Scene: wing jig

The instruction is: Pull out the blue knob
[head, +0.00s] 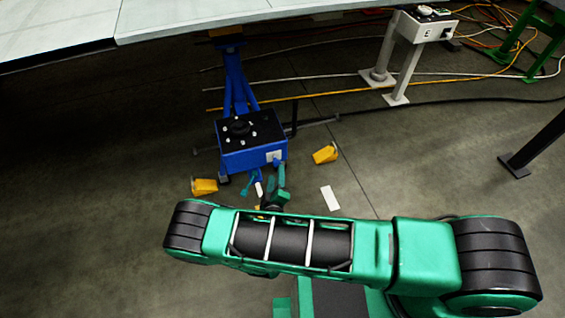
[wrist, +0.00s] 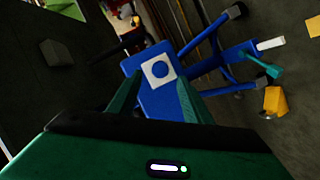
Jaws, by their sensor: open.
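The blue knob (wrist: 160,69) shows in the wrist view as a round blue disc on a white square plate (wrist: 149,80). The plate is on the side of a blue box (wrist: 164,101). In the head view the box (head: 250,158) has a black top, and the pale plate (head: 273,156) is at its right side. My gripper (wrist: 158,84) is open, with one green finger on each side of the plate in the picture. The knob appears between the fingers and beyond them. I cannot tell how far away it is. My gripper (head: 281,176) is partly hidden behind my arm in the head view.
A teal lever (wrist: 263,64) and a white handle (wrist: 270,44) stick out from the blue stand. Yellow wedges (head: 326,154) (head: 204,187) and a white block (head: 330,198) lie on the floor. Cables (head: 300,95) run behind the stand. A grey post (head: 404,66) stands at the back right.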

